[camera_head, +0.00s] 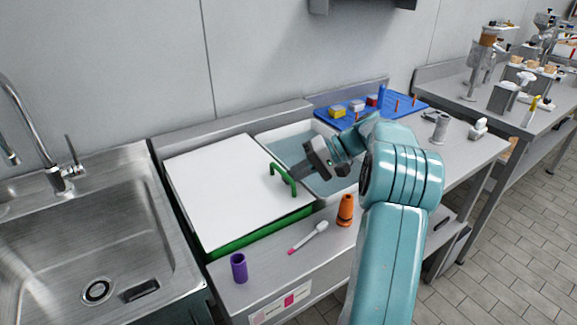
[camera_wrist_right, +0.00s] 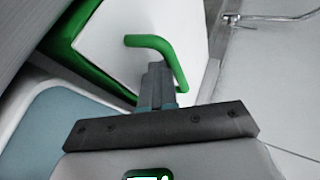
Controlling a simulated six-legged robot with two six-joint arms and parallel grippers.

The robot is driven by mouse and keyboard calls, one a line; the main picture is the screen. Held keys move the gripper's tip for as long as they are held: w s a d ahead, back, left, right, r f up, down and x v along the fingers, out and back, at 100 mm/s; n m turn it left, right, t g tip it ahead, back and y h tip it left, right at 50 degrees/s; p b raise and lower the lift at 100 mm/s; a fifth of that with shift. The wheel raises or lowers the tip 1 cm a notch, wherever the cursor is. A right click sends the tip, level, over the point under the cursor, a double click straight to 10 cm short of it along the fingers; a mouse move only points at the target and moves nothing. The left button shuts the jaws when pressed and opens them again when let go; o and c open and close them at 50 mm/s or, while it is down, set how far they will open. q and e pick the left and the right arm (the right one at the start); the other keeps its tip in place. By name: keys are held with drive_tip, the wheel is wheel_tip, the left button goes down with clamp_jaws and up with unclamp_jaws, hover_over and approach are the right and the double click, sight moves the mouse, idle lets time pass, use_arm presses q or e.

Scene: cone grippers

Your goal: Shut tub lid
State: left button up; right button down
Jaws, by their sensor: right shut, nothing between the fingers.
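The tub (camera_head: 262,231) is green, and its wall shows under the front edge of the lid. The white lid (camera_head: 225,185) covers its top, with a green bar handle (camera_head: 283,176) near its right edge. I cannot tell whether the lid is fully seated. My right gripper (camera_head: 299,174) is shut and empty, just right of the handle. In the right wrist view the fingertips (camera_wrist_right: 157,72) lie within the bend of the handle (camera_wrist_right: 160,45), over the lid (camera_wrist_right: 105,50); contact is unclear. My left gripper is not in view.
A white basin with a blue-grey inside (camera_head: 270,138) stands right of the tub. A purple cylinder (camera_head: 239,268), a pink-tipped brush (camera_head: 308,237) and an orange bottle (camera_head: 345,211) stand or lie along the front. A blue board (camera_head: 345,122) is behind. A sink (camera_head: 95,235) is at left.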

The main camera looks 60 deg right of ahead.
wheel_tip(320, 180, down, 2)
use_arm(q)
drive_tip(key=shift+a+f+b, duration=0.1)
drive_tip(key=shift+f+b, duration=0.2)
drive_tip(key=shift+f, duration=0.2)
use_arm(e)
drive_tip(key=shift+s+f, duration=0.1)
drive_tip(key=shift+f, duration=0.1)
drive_tip(key=shift+f, duration=0.2)
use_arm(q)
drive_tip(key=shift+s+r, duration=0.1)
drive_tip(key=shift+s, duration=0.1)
use_arm(e)
drive_tip(key=shift+s+r, duration=0.15)
drive_tip(key=shift+r, duration=0.05)
